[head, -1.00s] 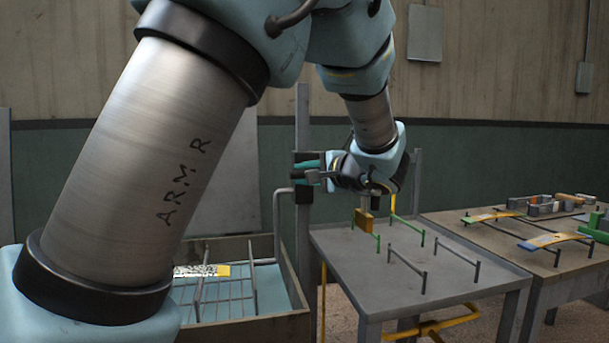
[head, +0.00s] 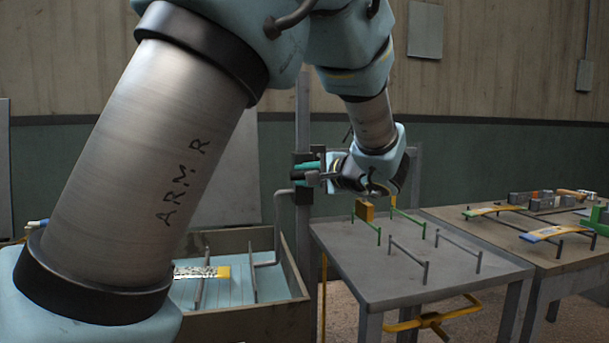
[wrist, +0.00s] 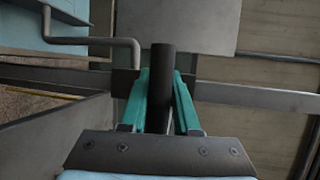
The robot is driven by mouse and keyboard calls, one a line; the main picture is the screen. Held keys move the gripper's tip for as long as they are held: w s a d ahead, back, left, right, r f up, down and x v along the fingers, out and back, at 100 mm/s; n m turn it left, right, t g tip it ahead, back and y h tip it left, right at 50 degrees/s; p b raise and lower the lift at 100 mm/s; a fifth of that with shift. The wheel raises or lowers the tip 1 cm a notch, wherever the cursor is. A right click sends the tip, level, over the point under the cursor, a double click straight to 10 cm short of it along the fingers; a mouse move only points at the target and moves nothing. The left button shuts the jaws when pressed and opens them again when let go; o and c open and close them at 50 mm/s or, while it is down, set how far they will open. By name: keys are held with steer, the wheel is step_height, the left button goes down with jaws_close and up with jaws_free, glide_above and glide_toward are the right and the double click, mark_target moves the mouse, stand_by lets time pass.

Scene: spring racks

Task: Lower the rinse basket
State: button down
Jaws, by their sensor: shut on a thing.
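The rinse basket (head: 254,283) is in the tank at lower left of the head view. Only a few of its bars show, partly hidden behind my arm. A grey bent rod (head: 278,215) runs from the dark slider on the upright post (head: 303,115) down into the tank. My gripper (head: 306,173) is at the slider, its teal fingers shut on a dark round handle. The wrist view shows the handle (wrist: 161,88) upright between the teal fingers. A speckled strip with a yellow end (head: 222,272) lies at the basket.
The wooden-walled tank (head: 291,268) holds pale blue water. A wooden bench (head: 545,258) with coloured strips and blocks is farther right.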

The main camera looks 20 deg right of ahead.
step_height(320, 180, down, 14)
steer(key=b, duration=1.1)
steer(key=shift+s+r, duration=0.1)
steer(key=c, duration=0.8)
jaws_free()
steer(key=shift+o, duration=0.6)
steer(key=shift+r, duration=0.1)
steer(key=shift+d, duration=0.1)
steer(key=v, duration=1)
steer(key=shift+s, duration=0.35)
steer(key=shift+d+r, duration=0.1)
